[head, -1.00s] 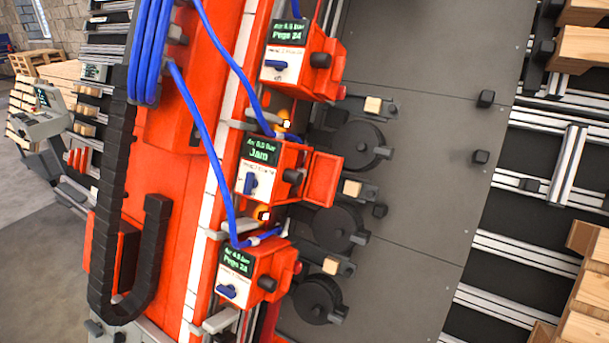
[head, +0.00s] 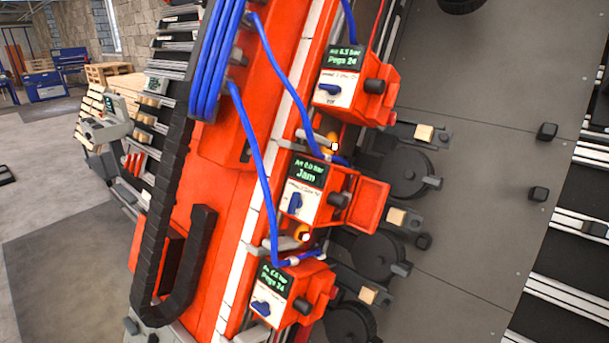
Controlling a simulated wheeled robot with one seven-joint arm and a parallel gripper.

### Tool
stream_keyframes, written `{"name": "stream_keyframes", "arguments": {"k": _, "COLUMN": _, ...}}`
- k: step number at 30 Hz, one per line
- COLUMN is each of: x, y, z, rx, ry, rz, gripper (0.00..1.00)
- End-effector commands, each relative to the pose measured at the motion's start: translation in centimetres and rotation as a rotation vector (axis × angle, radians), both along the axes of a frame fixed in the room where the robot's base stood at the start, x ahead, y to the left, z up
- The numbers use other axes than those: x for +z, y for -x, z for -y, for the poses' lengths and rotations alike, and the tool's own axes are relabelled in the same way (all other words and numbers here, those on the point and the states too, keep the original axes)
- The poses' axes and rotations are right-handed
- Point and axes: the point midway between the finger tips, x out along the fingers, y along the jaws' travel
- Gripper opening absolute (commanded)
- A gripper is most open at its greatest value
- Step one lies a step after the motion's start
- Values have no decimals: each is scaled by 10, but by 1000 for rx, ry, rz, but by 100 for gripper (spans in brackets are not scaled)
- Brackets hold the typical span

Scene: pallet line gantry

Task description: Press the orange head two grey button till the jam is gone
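Three orange heads are stacked along the tilted orange gantry beam in the head view. The middle orange head (head: 325,208) has a screen (head: 307,173) reading "Jam", with an air line that looks like 0.0 bar. Below the screen is a white plate with a blue switch (head: 295,204). A dark grey knob or button (head: 338,201) sticks out of its side; I cannot tell whether it is pressed. An orange flap (head: 370,205) stands out at its right. The upper head (head: 355,88) and lower head (head: 292,293) both read "Pegs 24". My gripper is not in view.
Blue hoses (head: 258,165) run down to the heads, beside a black cable chain (head: 165,190). Dark round discs (head: 405,174) and small wooden blocks (head: 424,133) sit right of the heads on a grey panel (head: 470,215). Open floor (head: 60,240) lies at the left.

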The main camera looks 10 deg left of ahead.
Motion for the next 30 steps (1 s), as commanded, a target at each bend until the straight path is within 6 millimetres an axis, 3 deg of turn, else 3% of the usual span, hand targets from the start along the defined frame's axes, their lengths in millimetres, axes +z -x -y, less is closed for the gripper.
{"name": "stream_keyframes", "arguments": {"k": 1, "x": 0, "y": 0, "z": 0, "rx": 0, "ry": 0, "rz": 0, "gripper": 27}}
{"name": "stream_keyframes", "arguments": {"k": 4, "x": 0, "y": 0, "z": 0, "rx": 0, "ry": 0, "rz": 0, "gripper": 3}}
{"name": "stream_keyframes", "arguments": {"k": 5, "x": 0, "y": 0, "z": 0, "rx": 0, "ry": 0, "rz": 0, "gripper": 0}}
{"name": "stream_keyframes", "arguments": {"k": 30, "x": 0, "y": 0, "z": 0, "rx": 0, "ry": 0, "rz": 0, "gripper": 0}}
